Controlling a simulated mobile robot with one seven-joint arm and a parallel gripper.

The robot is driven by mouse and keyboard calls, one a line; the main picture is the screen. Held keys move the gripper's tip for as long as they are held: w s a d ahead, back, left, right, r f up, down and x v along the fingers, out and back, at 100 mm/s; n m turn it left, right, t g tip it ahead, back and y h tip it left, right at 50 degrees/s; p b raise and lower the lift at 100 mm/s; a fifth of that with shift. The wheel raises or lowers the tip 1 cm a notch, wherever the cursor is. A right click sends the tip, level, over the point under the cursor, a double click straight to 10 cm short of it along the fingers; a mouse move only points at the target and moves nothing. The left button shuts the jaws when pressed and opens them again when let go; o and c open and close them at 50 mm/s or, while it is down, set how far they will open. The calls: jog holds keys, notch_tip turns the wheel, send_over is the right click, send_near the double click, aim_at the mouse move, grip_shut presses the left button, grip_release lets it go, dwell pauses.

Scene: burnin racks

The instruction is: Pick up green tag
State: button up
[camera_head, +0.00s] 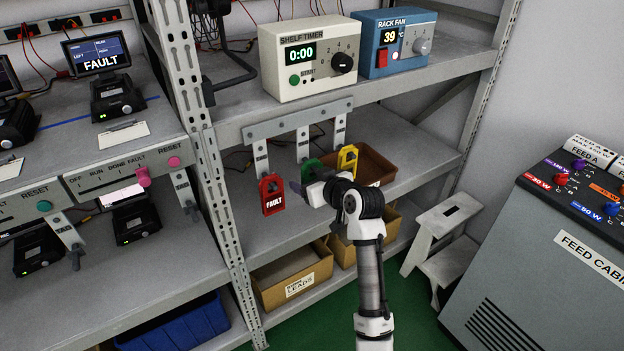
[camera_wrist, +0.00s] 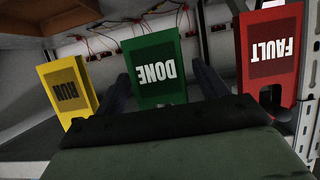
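The green tag (camera_head: 310,168) hangs from the middle hook of a grey bracket under the shelf, partly hidden by my arm in the head view. In the wrist view the green tag (camera_wrist: 156,70) reads DONE, upside down, and lies between the two dark fingers of my gripper (camera_wrist: 160,85). The fingers stand apart on either side of it, and I see a gap at each side. In the head view my gripper (camera_head: 300,188) is at the tag, mostly hidden by my wrist. A red FAULT tag (camera_head: 271,194) hangs to the left and a yellow RUN tag (camera_head: 347,158) to the right.
The grey hook bracket (camera_head: 298,122) runs along the shelf edge above the tags. A brown tray (camera_head: 378,162) stands behind the yellow tag. A rack upright (camera_head: 205,140) stands left of the red tag. The shelf timer (camera_head: 309,58) and rack fan box (camera_head: 395,42) sit above.

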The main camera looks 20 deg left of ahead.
jog(key=c, duration=1)
jog(key=shift+r, duration=0.15)
jog(key=shift+r+b, duration=0.4)
jog(key=shift+r, duration=0.2)
jog(key=shift+s+d+r+b, duration=0.2)
jog(key=shift+s+d+b, duration=0.45)
jog(key=shift+s+d, duration=1.5)
jog(key=shift+s+d+r+b, duration=0.2)
jog(key=shift+s+d+b, duration=0.4)
jog(key=shift+s+d, duration=1.5)
jog(key=shift+s+d+r+b, duration=0.2)
jog(key=shift+s+d+b, duration=0.8)
jog(key=shift+d, duration=1.9)
jog(key=shift+s+d+p, duration=0.1)
jog(key=shift+s+p, duration=0.2)
jog(key=shift+s, duration=0.05)
jog(key=shift+s+d, duration=1.15)
jog(key=shift+d, duration=0.3)
jog(key=shift+s+d, duration=1.1)
jog(key=shift+d, duration=0.3)
